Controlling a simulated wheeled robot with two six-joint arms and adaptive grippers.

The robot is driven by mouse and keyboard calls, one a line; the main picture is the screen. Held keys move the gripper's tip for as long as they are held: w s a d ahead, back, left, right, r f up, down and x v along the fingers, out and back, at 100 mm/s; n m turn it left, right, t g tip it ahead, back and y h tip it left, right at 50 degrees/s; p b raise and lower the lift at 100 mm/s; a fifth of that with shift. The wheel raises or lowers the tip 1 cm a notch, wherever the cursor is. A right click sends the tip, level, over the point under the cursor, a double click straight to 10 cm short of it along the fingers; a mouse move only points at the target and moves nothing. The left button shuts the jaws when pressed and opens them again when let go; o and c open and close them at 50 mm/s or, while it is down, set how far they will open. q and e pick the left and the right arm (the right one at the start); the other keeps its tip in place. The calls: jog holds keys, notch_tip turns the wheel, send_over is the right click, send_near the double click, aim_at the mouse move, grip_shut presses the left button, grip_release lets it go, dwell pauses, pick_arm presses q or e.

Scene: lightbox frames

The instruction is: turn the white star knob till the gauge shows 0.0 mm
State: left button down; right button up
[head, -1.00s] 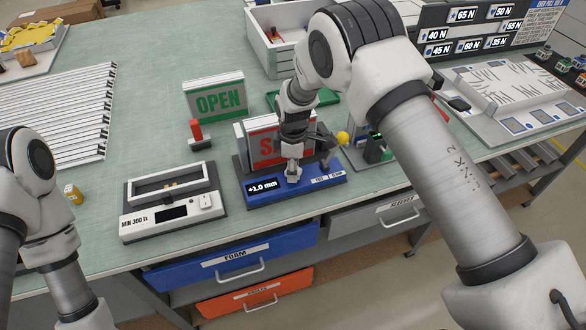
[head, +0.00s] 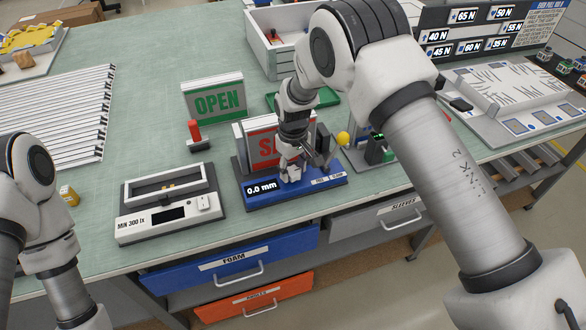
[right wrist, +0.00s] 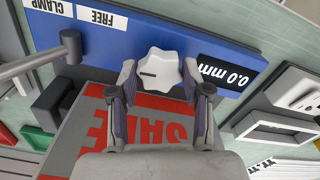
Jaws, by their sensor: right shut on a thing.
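The blue gauge fixture (head: 312,190) stands near the front edge of the bench. Its display (head: 262,188) reads 0.0 mm, and the same display shows in the right wrist view (right wrist: 222,75). The white star knob (right wrist: 158,67) sits on the fixture's blue front face beside the display, with a dark mark on it. My right gripper (right wrist: 158,90) is shut on the knob, one finger on each side. In the head view the right gripper (head: 291,172) largely hides the knob. Of my left arm only links show at the left edge; its gripper is out of view.
A red SALE sign (head: 262,150) stands in the fixture behind the knob. A lever beside CLAMP and FREE labels (right wrist: 70,45) is close to the gripper. A light meter box (head: 165,212) stands to the left, an OPEN sign (head: 213,98) behind. Bench to the left is partly clear.

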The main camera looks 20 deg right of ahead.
aim_at(293, 171)
jog(key=shift+s+f+m, duration=0.2)
jog(key=shift+f+m, duration=0.05)
jog(key=shift+m, duration=0.15)
jog(key=o, duration=1.2)
jog(key=shift+c, duration=0.2)
jog(key=shift+w+r, duration=0.1)
jog(key=shift+w, duration=0.05)
jog(key=shift+r, duration=0.2)
notch_tip(293, 171, up, 12)
jog(key=shift+f, duration=0.2)
